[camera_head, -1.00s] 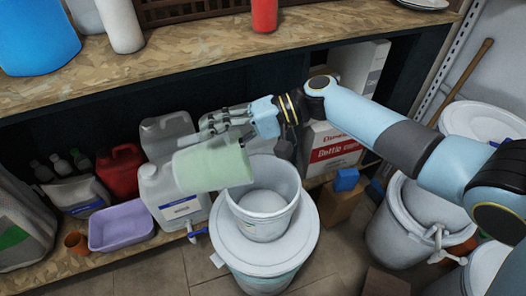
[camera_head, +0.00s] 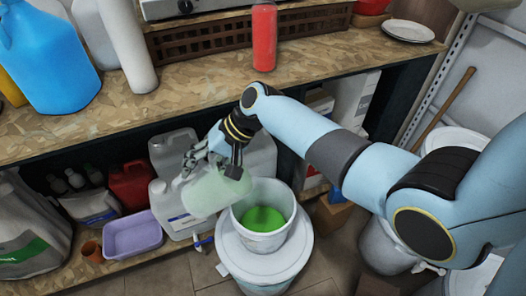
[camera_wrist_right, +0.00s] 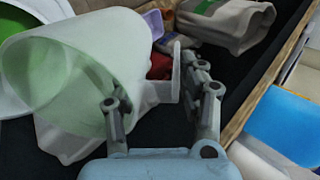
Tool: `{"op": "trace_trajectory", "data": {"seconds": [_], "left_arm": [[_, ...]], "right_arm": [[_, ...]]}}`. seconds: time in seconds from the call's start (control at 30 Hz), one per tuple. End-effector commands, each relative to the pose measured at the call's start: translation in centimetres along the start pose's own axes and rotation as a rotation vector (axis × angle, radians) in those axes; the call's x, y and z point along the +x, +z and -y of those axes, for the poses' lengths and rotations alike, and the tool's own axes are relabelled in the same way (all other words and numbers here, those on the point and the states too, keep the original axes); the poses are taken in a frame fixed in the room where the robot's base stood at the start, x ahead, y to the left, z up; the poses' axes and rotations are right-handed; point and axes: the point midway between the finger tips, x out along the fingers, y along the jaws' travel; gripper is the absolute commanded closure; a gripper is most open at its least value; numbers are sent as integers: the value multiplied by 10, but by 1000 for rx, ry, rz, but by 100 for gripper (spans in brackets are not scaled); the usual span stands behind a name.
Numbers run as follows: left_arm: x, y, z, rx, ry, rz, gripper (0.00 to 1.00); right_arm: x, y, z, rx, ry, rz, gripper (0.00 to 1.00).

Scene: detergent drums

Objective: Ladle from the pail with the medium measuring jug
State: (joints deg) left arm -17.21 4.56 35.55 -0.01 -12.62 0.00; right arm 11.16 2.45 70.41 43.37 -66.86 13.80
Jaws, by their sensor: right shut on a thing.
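The pale translucent measuring jug (camera_head: 208,192) is tipped well over, left of and close to the pail's rim. My right gripper (camera_head: 193,158) is shut on it. In the right wrist view the jug (camera_wrist_right: 75,80) fills the left, with its handle (camera_wrist_right: 172,78) between the fingers of the gripper (camera_wrist_right: 160,105). The whitish pail (camera_head: 266,244) stands upright on a lidded drum and holds bright green liquid (camera_head: 262,218). Whether liquid is inside the jug I cannot tell. My left gripper is out of view.
The white lidded drum (camera_head: 300,255) bears the pail. Canisters and a purple tub (camera_head: 132,235) stand on the low shelf at left. The wooden worktop (camera_head: 200,85) above carries a blue jug (camera_head: 50,60) and a red bottle (camera_head: 264,38). More white drums stand at right.

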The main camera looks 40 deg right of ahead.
Motion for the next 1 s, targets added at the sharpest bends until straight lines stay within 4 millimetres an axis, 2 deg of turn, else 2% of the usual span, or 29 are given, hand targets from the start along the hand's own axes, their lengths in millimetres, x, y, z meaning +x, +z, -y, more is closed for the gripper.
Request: {"op": "trace_trajectory", "data": {"seconds": [0.57, 0.8, 1.0], "left_arm": [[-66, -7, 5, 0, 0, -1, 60], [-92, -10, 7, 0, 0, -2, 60], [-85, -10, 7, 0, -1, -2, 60]], "right_arm": [[-15, 0, 16, -1, 296, 0, 100], [-23, 0, 26, -4, 534, -1, 100], [-26, 0, 28, -3, 778, -2, 100]]}}
